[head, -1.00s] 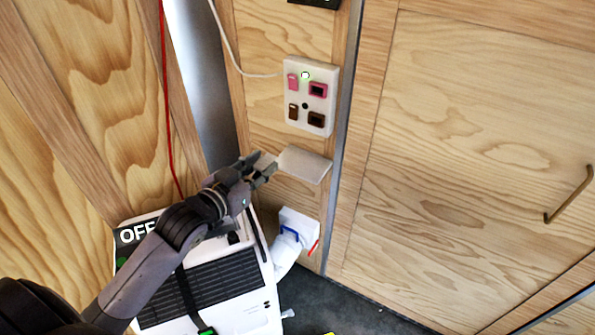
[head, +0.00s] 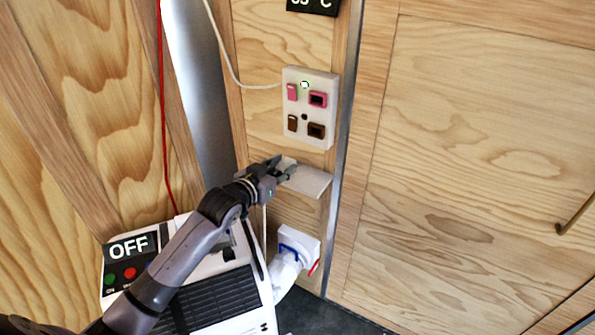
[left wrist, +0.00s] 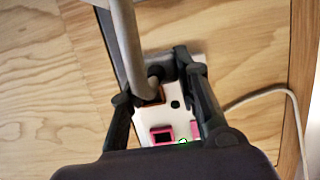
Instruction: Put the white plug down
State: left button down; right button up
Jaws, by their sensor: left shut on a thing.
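My left gripper (head: 284,169) is at the left part of a small white shelf (head: 312,181), its fingers overlapping the shelf in the head view. It is shut on the white plug, which the fingers mostly hide there. A thin white cord (head: 264,228) hangs below the gripper. In the left wrist view, a pale plug body (left wrist: 147,92) with a thick pale cord (left wrist: 124,35) shows between the fingers, in front of the socket panel. I cannot tell whether the plug touches the shelf. My right gripper is not in view.
The socket panel (head: 310,124) with pink and brown sockets and a green light is above the shelf. A white unit (head: 238,280) with an OFF display (head: 128,247) stands below my arm. A white hose (head: 286,269) meets the wall. A wooden door (head: 470,150) is at right.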

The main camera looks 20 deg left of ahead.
pick_arm(q)
send_over(298, 181)
notch_tip(298, 181, down, 3)
jog(key=shift+s+a+r, duration=0.1)
jog(key=shift+r, duration=0.05)
notch_tip(298, 181, down, 4)
jog(key=shift+r, duration=0.1)
jog(key=shift+w+f, duration=0.2)
jog(key=shift+f, duration=0.1)
jog(key=shift+s+f, duration=0.1)
jog(key=shift+f, duration=0.45)
